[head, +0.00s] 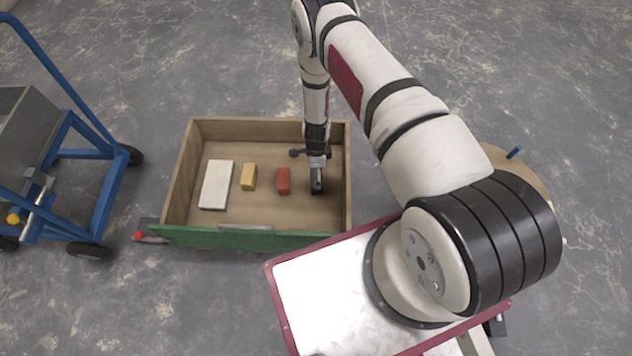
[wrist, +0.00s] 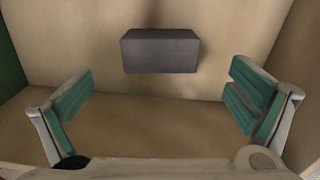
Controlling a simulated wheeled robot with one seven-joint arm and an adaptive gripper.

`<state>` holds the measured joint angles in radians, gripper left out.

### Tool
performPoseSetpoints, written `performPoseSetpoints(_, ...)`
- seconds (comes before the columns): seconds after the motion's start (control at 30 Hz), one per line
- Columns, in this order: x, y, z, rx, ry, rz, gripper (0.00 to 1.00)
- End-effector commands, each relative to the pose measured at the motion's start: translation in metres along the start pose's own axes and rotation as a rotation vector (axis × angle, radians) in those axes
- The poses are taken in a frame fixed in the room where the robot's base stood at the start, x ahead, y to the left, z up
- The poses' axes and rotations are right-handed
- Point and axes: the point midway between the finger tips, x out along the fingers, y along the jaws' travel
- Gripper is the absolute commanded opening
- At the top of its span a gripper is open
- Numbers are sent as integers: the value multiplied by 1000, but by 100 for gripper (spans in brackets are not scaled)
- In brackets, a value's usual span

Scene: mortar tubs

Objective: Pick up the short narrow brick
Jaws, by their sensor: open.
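My gripper (head: 317,163) points down over the right part of a shallow wooden box. In the wrist view my gripper (wrist: 162,80) has its two green-padded fingers wide apart with nothing between the pads. A dark grey brick (wrist: 160,52) lies on the box floor just beyond the fingertips, centred in the gap and apart from both. In the head view the gripper partly hides this grey brick (head: 317,187). To its left lie a red brick (head: 283,181), a small yellow brick (head: 249,177) and a larger, flat white block (head: 216,185). I cannot tell for sure which is the short narrow one.
The wooden box (head: 172,190) has raised walls and a green front edge (head: 190,238); its right wall is close to my gripper. Bare floor shows between the bricks. A blue-framed cart (head: 100,195) stands on the left.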

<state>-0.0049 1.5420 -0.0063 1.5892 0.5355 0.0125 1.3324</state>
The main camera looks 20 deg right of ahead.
Motion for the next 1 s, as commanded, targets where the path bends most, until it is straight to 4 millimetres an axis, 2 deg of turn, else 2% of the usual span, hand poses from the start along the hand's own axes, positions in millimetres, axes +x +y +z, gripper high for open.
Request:
performPoseSetpoints(0.1,13,0,0,-1,0,0,100)
performPoseSetpoints(0.37,28,0,0,0,0,0,100)
performPoseSetpoints(0.63,66,1,0,-1,0,0,100)
performPoseSetpoints(0.9,68,0,0,-2,0,-1,100)
performPoseSetpoints(1.0,68,0,0,-1,0,-1,77)
